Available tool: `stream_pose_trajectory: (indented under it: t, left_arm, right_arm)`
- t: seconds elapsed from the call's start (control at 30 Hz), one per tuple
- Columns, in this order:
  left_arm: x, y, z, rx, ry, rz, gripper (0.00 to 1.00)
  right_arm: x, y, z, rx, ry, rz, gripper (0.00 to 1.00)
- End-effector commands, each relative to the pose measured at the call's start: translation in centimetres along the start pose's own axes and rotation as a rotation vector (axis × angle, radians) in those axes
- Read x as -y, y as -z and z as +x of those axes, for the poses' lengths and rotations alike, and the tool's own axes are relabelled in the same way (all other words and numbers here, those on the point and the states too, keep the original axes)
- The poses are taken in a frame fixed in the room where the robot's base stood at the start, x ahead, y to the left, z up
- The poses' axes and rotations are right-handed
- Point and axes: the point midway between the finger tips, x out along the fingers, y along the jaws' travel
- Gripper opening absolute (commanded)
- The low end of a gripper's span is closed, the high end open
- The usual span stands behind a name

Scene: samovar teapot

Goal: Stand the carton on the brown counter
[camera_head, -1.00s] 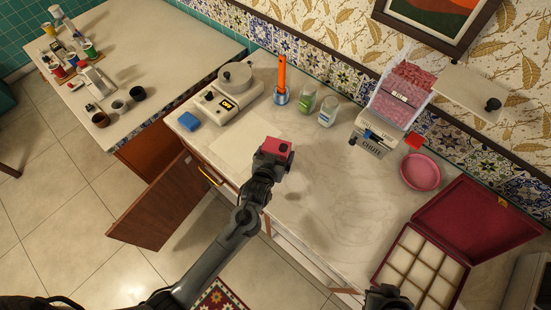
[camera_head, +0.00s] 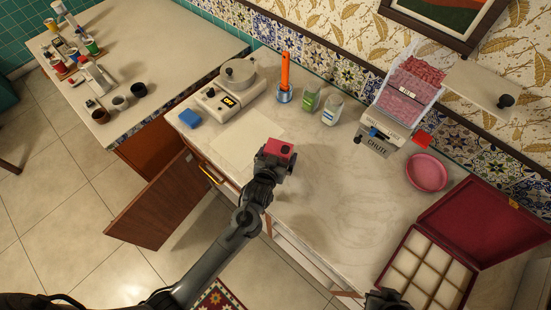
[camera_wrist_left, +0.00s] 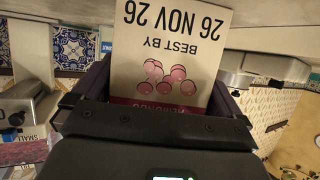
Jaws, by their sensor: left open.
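The carton (camera_head: 279,148) shows as a small red top at the end of my left arm. In the left wrist view the carton (camera_wrist_left: 170,50) fills the middle, its pale face with upside-down "BEST BY 26 NOV 26" print and pink round shapes. My left gripper (camera_head: 274,158) is open, with the carton between its spread fingers. The carton's base is hidden, so I cannot tell whether it touches the pale, brownish marbled counter (camera_head: 335,185) below. My right gripper (camera_head: 388,299) is only a dark shape at the bottom edge; its jaws are not clear.
A chute dispenser (camera_head: 400,100), a pink plate (camera_head: 427,172) and an open red compartment box (camera_head: 425,270) are right. The counter's middle is clear. A cabinet door (camera_head: 160,205) hangs open.

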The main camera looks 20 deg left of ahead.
Motion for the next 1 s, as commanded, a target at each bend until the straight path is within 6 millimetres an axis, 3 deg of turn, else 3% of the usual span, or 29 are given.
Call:
stream_pose_trajectory:
  t: [0.17, 0.7, 1.0]
  left_arm:
    - [0.0, 0.2, -1.4, 0.000, -0.001, 0.000, 1.00]
    - [-0.1, 0.1, -10.3, 0.001, 0.000, 0.000, 1.00]
    - [0.1, -0.1, -12.3, 0.024, -0.010, 0.000, 1.00]
  right_arm:
    - [0.0, 0.1, -0.3, 0.000, 0.000, 0.000, 0.00]
    - [-0.3, 0.3, -1.1, 0.002, -0.007, -0.010, 0.00]
    - [-0.2, 0.3, -1.2, 0.001, -0.006, -0.007, 0.00]
